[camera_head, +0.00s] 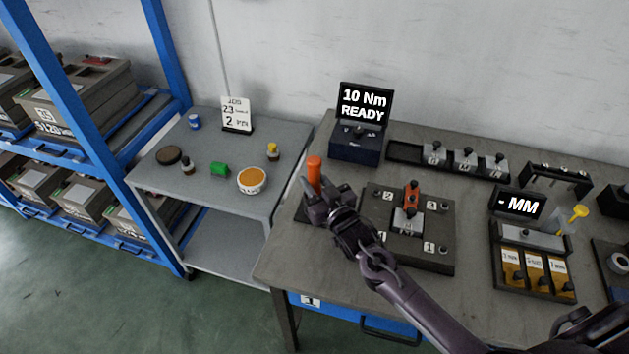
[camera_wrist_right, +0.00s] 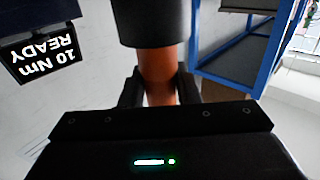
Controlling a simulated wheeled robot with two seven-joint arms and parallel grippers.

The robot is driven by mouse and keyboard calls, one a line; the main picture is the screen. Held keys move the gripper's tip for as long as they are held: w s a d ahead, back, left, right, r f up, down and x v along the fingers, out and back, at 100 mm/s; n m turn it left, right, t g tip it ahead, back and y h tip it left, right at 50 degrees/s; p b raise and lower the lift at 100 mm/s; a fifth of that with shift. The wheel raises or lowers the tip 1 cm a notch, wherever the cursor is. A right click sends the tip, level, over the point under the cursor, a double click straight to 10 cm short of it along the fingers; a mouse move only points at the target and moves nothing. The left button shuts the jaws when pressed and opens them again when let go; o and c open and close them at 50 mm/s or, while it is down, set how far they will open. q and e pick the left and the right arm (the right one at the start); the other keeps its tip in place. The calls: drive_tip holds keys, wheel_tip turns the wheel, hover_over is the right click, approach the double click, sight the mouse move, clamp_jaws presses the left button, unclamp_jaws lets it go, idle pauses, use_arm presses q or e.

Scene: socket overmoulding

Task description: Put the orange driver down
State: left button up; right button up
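The orange driver (camera_head: 314,172) stands roughly upright at the left end of the workbench, its orange top showing above my right gripper (camera_head: 320,204). In the right wrist view the driver's orange part (camera_wrist_right: 162,72) lies between the two dark fingers of my right gripper (camera_wrist_right: 160,92), which appear shut on it. A wide black cylindrical part of the driver (camera_wrist_right: 155,22) shows beyond the fingers. In the head view my gripper hides the driver's lower part, so I cannot tell whether it touches anything below. My left gripper is not in view.
A dark fixture plate (camera_head: 432,254) with an orange clamp (camera_head: 412,194) lies right of the gripper. The torque box with a "10 Nm READY" screen (camera_head: 364,106) stands behind. A grey side table (camera_head: 215,190) holds small containers at left. The bench front edge (camera_head: 345,300) is bare.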

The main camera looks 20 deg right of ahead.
drive_tip(key=o, duration=0.4)
drive_tip(key=shift+s+r, duration=0.1)
drive_tip(key=shift+r, duration=0.1)
drive_tip(key=s, duration=0.4)
drive_tip(key=s+d+b, duration=0.1)
drive_tip(key=s, duration=0.2)
drive_tip(key=s+d, duration=0.1)
drive_tip(key=s, duration=0.3)
drive_tip(key=shift+s+d+b, duration=0.15)
drive_tip(key=shift+s+b, duration=0.15)
drive_tip(key=shift+b, duration=0.1)
